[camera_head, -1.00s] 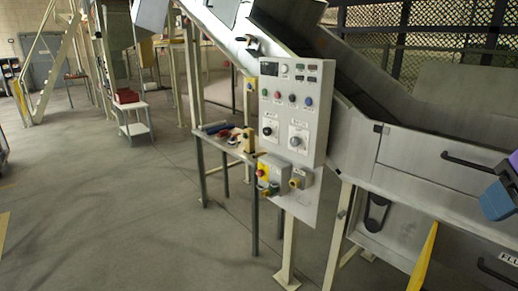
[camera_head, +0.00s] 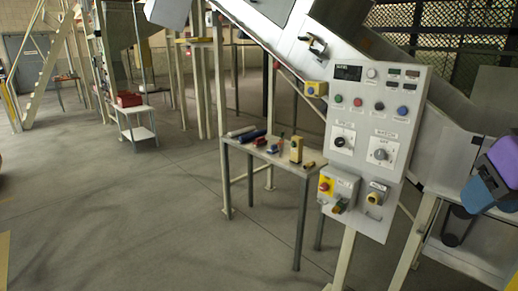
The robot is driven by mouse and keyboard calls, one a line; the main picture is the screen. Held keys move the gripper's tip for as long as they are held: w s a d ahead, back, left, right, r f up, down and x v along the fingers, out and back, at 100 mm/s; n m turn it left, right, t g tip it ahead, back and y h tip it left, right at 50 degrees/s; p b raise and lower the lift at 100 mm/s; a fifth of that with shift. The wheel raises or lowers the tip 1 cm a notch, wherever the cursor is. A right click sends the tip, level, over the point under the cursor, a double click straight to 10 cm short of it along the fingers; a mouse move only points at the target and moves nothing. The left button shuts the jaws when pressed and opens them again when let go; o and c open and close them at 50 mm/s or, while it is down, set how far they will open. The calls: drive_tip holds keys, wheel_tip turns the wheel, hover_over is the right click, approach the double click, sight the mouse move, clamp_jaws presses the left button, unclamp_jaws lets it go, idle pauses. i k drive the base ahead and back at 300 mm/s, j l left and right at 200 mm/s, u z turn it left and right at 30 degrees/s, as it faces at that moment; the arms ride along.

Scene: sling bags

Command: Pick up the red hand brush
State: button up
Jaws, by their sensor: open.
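A low work table (camera_head: 292,165) stands left of the control panel with several small items on it. A small red item (camera_head: 260,142) lies near the middle of the table top. It may be the red hand brush, but it is too small to tell.
A white cart (camera_head: 137,132) with a red bin is farther back. The floor at left is clear.

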sight(261, 141)
drive_tip(key=i+j, duration=1.6)
drive_tip(key=i, duration=0.3)
drive_tip(key=i+j, duration=0.15)
drive_tip(key=i, duration=0.3)
drive_tip(key=i+j, duration=0.15)
drive_tip(key=i, duration=0.35)
drive_tip(key=i+j, duration=0.15)
drive_tip(key=i, duration=0.3)
drive_tip(key=i+l, duration=0.1)
drive_tip(key=i, duration=0.25)
